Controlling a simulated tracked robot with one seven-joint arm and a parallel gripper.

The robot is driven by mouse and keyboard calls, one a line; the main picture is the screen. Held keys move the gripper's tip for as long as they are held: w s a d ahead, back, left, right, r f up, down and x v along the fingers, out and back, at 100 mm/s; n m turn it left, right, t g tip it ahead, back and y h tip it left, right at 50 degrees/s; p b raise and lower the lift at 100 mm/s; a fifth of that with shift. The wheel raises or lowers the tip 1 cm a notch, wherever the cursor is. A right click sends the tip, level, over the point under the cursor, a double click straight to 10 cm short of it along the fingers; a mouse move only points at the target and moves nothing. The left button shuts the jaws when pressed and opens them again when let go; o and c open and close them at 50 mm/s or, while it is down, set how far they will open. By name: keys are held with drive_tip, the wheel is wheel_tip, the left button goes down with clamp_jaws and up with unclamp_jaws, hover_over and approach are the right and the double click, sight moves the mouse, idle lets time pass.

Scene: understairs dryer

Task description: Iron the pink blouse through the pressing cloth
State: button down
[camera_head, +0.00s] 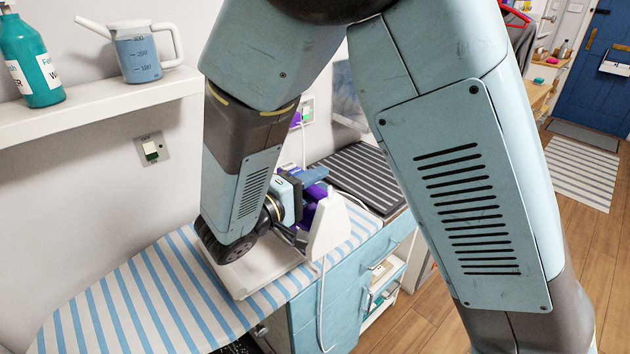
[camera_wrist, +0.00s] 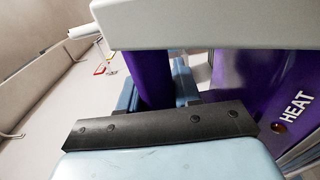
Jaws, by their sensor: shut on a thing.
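The purple iron (camera_head: 322,213), marked HEAT in the wrist view (camera_wrist: 275,95), is at the ironing board's far end, partly hidden by my arm. My gripper (camera_head: 308,188) is shut on its purple handle (camera_wrist: 155,75), one finger on each side in the wrist view. A white upright piece (camera_head: 328,230) stands beside the iron; I cannot tell whether it is a rest. A flat whitish slab or tray (camera_head: 258,272) lies on the blue-striped board (camera_head: 140,305) under my wrist. I cannot make out the pink blouse or the pressing cloth.
A white cord (camera_head: 322,300) hangs over the board's front edge. A dark ribbed mat (camera_head: 365,175) lies behind, on the blue cabinet (camera_head: 335,290). A shelf (camera_head: 100,112) at left holds a teal bottle (camera_head: 30,60) and a measuring jug (camera_head: 140,60). The board's near end is clear.

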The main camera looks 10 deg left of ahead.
drive_tip(key=shift+f, duration=3.45)
drive_tip(key=shift+f, duration=0.65)
drive_tip(key=shift+w+a+r, duration=0.1)
drive_tip(key=shift+w+a, duration=1.65)
drive_tip(key=shift+a, duration=0.1)
drive_tip(key=shift+w+a, duration=0.2)
drive_tip(key=shift+a, duration=0.05)
